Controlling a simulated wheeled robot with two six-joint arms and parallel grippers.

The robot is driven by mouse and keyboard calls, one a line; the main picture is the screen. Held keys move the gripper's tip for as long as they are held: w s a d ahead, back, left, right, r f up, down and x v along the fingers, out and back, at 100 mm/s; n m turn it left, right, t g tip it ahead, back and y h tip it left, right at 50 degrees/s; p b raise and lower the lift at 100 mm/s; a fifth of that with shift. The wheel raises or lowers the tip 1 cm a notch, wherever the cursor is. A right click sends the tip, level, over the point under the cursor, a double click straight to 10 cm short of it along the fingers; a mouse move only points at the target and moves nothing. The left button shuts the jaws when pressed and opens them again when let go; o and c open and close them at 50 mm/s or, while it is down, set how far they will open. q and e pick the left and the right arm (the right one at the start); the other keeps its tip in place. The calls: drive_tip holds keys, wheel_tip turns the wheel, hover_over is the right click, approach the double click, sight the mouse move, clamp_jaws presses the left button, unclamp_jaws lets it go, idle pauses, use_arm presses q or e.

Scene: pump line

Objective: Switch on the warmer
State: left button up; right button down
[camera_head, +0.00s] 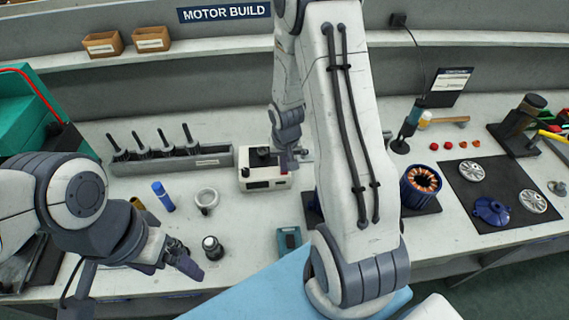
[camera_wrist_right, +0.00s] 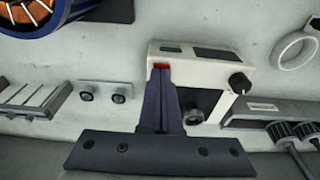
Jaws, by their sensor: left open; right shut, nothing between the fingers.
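The warmer, a small white box (camera_head: 265,184), stands on the bench at the middle of the head view. It has a dark round part on top and a black knob (camera_wrist_right: 239,82) in the right wrist view. A red switch (camera_wrist_right: 160,66) sits at one corner of the box (camera_wrist_right: 215,70). My right gripper (camera_wrist_right: 162,72) is shut and empty, its fingertips at the red switch, partly covering it. I cannot tell whether they touch or press it. In the head view my right gripper (camera_head: 290,160) is over the box's right end. My left gripper (camera_head: 135,283) is open and empty at the lower left.
A rack of dark-handled tools (camera_head: 175,158) stands left of the warmer. A copper-wound stator (camera_head: 421,186) is to the right.

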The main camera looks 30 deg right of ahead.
drive_tip(key=shift+r, duration=0.1)
drive_tip(key=r+p, duration=0.2)
drive_tip(key=r, duration=0.1)
drive_tip(key=r+p, duration=0.2)
drive_tip(key=shift+s+a, duration=0.15)
drive_tip(key=shift+s, duration=0.15)
wheel_tip(320, 180, up, 9)
drive_tip(key=s+b, duration=0.1)
drive_tip(key=shift+s+a+f, duration=0.2)
drive_tip(key=shift+s+a, duration=0.2)
